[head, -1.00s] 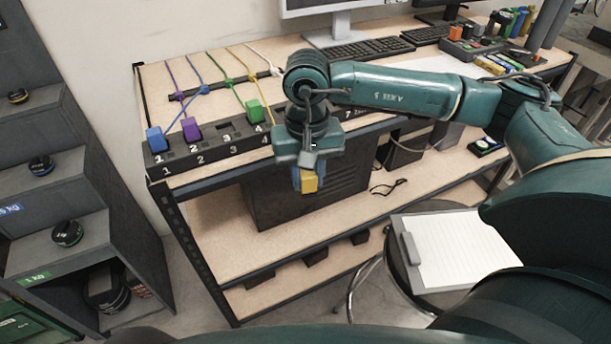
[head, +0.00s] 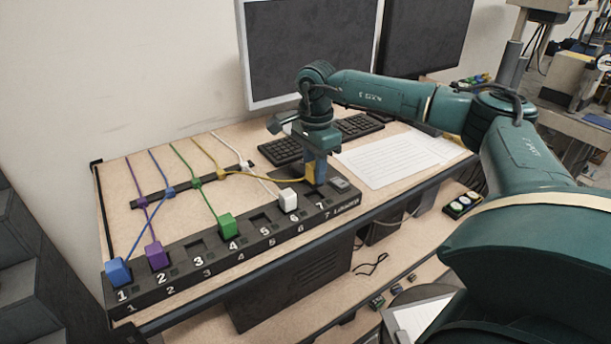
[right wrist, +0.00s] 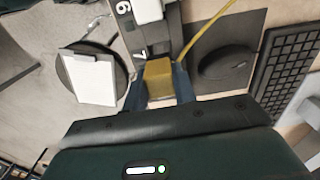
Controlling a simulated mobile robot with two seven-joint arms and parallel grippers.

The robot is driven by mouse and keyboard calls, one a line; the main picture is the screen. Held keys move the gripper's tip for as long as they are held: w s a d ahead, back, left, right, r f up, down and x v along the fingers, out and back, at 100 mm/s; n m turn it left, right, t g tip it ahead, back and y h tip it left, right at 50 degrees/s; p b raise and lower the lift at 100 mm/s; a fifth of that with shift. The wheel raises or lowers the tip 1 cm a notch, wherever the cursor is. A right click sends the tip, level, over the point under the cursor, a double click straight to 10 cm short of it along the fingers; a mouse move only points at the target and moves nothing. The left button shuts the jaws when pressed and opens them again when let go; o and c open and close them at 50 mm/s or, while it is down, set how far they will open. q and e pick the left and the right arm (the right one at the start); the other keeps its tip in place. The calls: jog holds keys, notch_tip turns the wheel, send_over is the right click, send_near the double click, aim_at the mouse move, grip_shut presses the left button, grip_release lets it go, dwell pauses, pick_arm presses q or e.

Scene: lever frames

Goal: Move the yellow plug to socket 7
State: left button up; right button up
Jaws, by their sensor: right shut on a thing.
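The yellow plug (head: 309,172) is held between the fingers of my right gripper (head: 318,173), which points down over the right end of the dark socket strip (head: 180,256). The plug looks just above socket 7 (head: 318,198); I cannot tell the exact gap. The plug (right wrist: 159,79) also shows between the fingers in the right wrist view, beside the label 7. Its yellow cord (head: 262,179) runs back left. The blue plug (head: 118,271) is at 1, purple (head: 156,256) at 2, green (head: 228,226) at 4, white (head: 288,200) at 6. Sockets 3 and 5 look empty. My left gripper is out of view.
The white plug stands close to the left of my right gripper. Cords cross the tabletop at left through a dark cord bar (head: 150,199).

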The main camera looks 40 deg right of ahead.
aim_at(314, 184)
jog(key=shift+w+d, duration=0.1)
jog(key=shift+w, duration=0.05)
jog(key=shift+f, duration=0.1)
jog(key=shift+f+b, duration=0.45)
jog(key=shift+b, duration=0.15)
jog(key=shift+f+b, duration=0.3)
jog(key=shift+f, duration=0.65)
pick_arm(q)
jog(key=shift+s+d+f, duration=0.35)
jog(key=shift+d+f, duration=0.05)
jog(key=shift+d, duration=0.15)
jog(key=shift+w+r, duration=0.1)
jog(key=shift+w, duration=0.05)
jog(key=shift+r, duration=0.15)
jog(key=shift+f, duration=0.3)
pick_arm(e)
jog(key=shift+f, duration=0.85)
dwell(0.6)
